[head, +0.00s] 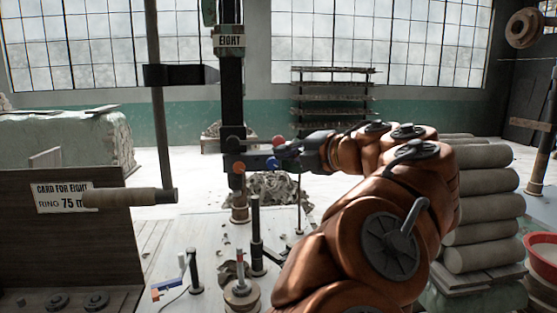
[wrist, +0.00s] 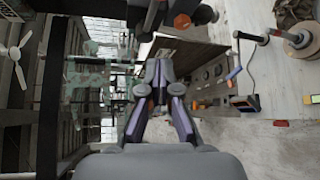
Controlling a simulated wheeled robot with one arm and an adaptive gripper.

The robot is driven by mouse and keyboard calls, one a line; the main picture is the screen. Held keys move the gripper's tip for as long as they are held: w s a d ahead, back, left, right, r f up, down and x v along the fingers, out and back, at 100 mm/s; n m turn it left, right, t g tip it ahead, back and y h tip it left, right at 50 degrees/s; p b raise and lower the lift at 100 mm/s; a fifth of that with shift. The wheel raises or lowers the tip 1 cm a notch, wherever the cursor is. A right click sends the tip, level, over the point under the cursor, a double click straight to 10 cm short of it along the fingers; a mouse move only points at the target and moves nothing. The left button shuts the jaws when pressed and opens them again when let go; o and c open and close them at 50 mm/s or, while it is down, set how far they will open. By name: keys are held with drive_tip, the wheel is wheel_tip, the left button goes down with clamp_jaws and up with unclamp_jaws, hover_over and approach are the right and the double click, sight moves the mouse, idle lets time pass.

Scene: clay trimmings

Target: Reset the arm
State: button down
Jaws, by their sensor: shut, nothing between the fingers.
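My arm reaches leftward across the right half of the head view. My gripper (wrist: 158,68) is shut and empty in the wrist view, its purple-grey fingers together. In the head view my gripper (head: 290,152) is beside the dark upright post (head: 232,100) marked EIGHT. Red and blue knobs (head: 272,163) show close to the fingers there. I cannot tell whether the fingers touch the post or the knobs.
A dark board (head: 70,250) with a card reading RING 75 stands at left. A horizontal roller (head: 130,197) juts from a thin pole. Short posts stand on the pale bench (head: 160,235). Stacked clay rolls (head: 485,205) and a red-rimmed basin (head: 543,255) are at right.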

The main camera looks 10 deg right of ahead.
drive_tip(key=shift+s+r, duration=0.15)
drive_tip(key=shift+s, duration=0.1)
